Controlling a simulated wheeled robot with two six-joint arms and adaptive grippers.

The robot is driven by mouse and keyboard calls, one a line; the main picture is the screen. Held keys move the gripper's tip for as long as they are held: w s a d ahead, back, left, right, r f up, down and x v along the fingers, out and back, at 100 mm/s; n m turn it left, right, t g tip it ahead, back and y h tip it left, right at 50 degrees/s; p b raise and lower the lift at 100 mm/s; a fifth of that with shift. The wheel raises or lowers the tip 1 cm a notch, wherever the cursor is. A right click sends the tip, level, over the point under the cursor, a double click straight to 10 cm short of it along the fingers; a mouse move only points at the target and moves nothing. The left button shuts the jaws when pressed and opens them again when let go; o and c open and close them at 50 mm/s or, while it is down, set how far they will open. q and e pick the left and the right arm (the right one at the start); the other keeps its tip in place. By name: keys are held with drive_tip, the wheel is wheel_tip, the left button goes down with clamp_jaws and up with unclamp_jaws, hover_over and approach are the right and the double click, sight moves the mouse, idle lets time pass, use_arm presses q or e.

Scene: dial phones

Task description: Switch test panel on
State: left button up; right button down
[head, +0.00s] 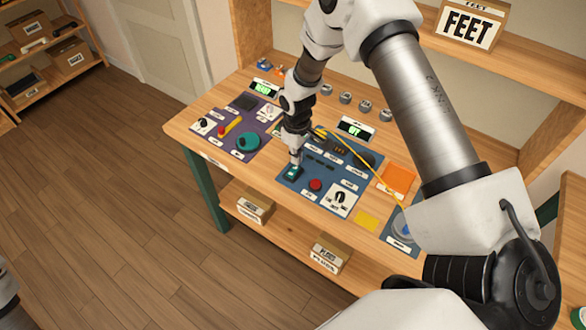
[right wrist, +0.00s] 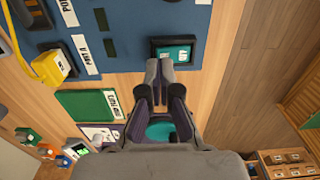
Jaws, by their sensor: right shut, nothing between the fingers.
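The blue test panel (head: 325,171) lies on the wooden bench, with labels and several controls. A green rocker-like switch in a dark frame (head: 293,173) is at its front left corner; it also shows in the right wrist view (right wrist: 175,53). A red button (head: 316,185) and a black dial on a white plate (head: 340,198) are to its right. My right gripper (head: 296,160) is shut and empty, pointing down just over the switch. In the right wrist view the fingertips (right wrist: 159,70) are close to the switch's edge; I cannot tell whether they touch it. My left gripper is out of view.
A purple panel (head: 238,122) with a teal knob (head: 249,141) is to the left. A yellow cable (head: 362,167) crosses the blue panel. An orange square (head: 398,179) lies at right. A small green-lit display (head: 355,128) stands behind. Boxes (head: 330,253) sit on the lower shelf.

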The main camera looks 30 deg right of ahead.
sight(296, 166)
drive_tip(key=shift+f+b, duration=0.8)
drive_tip(key=shift+f, duration=0.45)
idle(0.8)
drive_tip(key=shift+r, duration=0.1)
wheel_tip(296, 166, up, 7)
drive_tip(key=p, duration=0.5)
drive_tip(key=shift+p, duration=0.35)
